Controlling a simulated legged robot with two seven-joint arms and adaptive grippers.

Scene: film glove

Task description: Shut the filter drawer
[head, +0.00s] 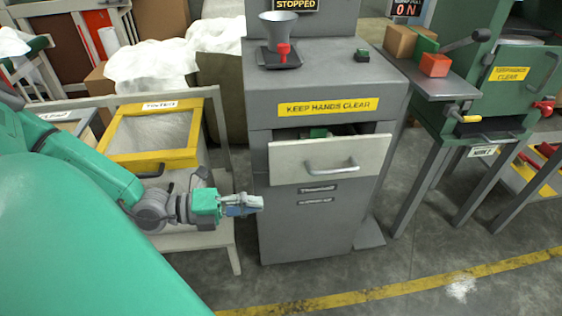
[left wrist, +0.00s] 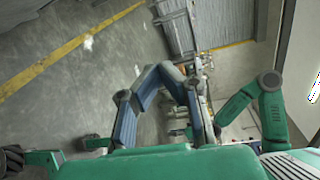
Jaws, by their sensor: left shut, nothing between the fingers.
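The filter drawer (head: 290,166) is in the middle of the head view, in the front of a grey machine (head: 305,222). Its pale front with a bar handle (head: 331,167) stands out from the machine, leaving a dark gap above it. Something green (head: 318,132) shows inside the gap. My left gripper (head: 258,203) is shut and empty, to the left of and lower in the picture than the drawer front, apart from the handle. My right gripper is not in view.
A yellow-rimmed bin (head: 152,160) stands on a pale frame at the left, beside my left arm. A funnel (head: 279,32) stands on the machine. A green press (head: 490,90) and bench are at the right. Floor in front of the machine is clear, with a yellow line (head: 400,289).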

